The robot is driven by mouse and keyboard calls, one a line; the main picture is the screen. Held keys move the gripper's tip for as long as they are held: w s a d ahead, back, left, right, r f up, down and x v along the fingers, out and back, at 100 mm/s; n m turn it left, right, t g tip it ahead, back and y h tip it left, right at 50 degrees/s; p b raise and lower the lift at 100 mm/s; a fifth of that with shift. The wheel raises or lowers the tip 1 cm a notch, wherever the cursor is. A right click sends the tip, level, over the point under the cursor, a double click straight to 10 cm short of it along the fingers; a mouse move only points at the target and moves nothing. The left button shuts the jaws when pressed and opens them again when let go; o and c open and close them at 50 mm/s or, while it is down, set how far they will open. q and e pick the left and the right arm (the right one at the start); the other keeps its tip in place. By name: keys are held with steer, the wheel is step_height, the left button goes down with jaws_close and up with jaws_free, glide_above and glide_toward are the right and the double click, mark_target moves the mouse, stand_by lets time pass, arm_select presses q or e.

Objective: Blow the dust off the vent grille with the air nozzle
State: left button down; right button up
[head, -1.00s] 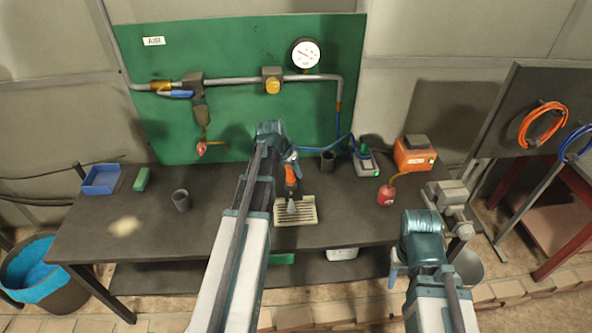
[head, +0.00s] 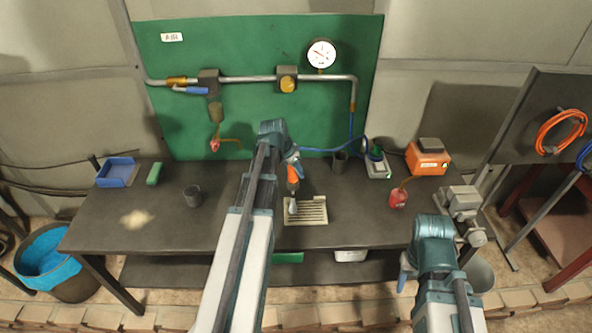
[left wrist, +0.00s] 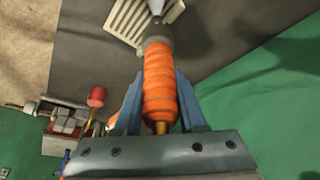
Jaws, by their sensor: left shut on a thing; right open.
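The vent grille (head: 313,217), a cream slotted plate, lies on the dark bench right of my left arm. It also shows at the top of the left wrist view (left wrist: 124,22). My left gripper (head: 293,165) is shut on the orange-handled air nozzle (head: 292,176), whose ribbed handle fills the middle of the left wrist view (left wrist: 158,85). The grey nozzle tip points down over the grille's left part; whether it touches is unclear. I cannot make out dust on the grille. My right gripper (head: 403,278) is open and empty, in front of the bench's right end.
A blue hose runs from the wall pipe behind the nozzle. A pale dusty patch (head: 136,219) lies at left.

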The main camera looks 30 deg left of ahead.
stand_by(0.6)
arm_select(q)
step_height(320, 180, up, 6)
steer(key=p, duration=0.6)
steer(key=shift+r, duration=0.1)
stand_by(0.3)
